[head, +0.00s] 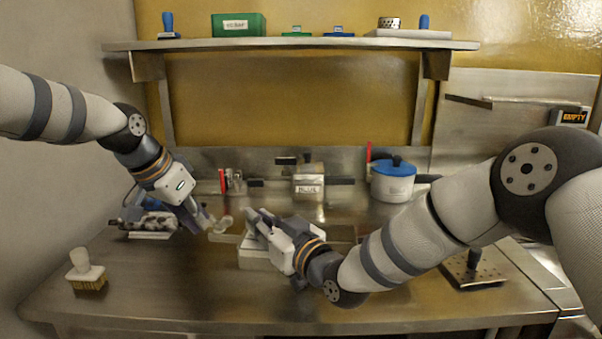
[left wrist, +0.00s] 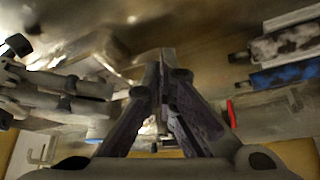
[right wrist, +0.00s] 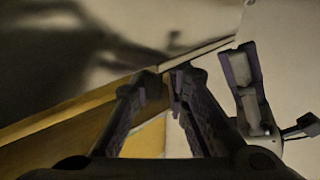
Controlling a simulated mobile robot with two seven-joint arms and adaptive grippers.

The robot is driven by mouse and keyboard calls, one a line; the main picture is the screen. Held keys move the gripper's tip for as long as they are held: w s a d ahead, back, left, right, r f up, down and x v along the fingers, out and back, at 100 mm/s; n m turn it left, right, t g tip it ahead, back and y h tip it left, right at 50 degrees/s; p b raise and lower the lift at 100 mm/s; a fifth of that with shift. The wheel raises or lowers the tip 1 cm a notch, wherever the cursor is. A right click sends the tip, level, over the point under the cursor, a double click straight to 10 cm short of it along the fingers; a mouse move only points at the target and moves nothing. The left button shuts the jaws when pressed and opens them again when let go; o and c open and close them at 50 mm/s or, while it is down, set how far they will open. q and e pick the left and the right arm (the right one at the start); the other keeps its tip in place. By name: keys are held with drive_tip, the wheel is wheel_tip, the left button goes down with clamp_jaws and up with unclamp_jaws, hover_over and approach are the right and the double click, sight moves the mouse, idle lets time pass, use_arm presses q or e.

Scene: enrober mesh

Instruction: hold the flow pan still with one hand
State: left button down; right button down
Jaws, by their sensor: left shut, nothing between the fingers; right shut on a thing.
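The flow pan appears to be the pale, low, box-like pan (head: 252,262) in the middle of the steel table, partly hidden behind my right gripper. My right gripper (head: 254,218) is shut at the pan's far left part, seemingly on its rim. In the right wrist view its fingertips (right wrist: 170,82) meet at a pale straight edge; the grip itself is hard to see. My left gripper (head: 206,223) is shut and empty, above the table just left of the pan. Its closed fingers fill the middle of the left wrist view (left wrist: 165,80).
A handled brush (head: 87,273) stands at the front left. A blue-lidded white pot (head: 393,181) and a labelled container (head: 308,184) stand at the back. A flat plate with a handle (head: 473,270) lies at the right.

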use_arm(q)
drive_tip(key=shift+w+a+f, duration=0.2)
drive_tip(key=shift+w+a, duration=0.2)
drive_tip(key=shift+w+a, duration=0.1)
idle(0.5)
wheel_tip(320, 180, up, 6)
drive_tip(key=shift+s+a, duration=0.3)
idle(0.3)
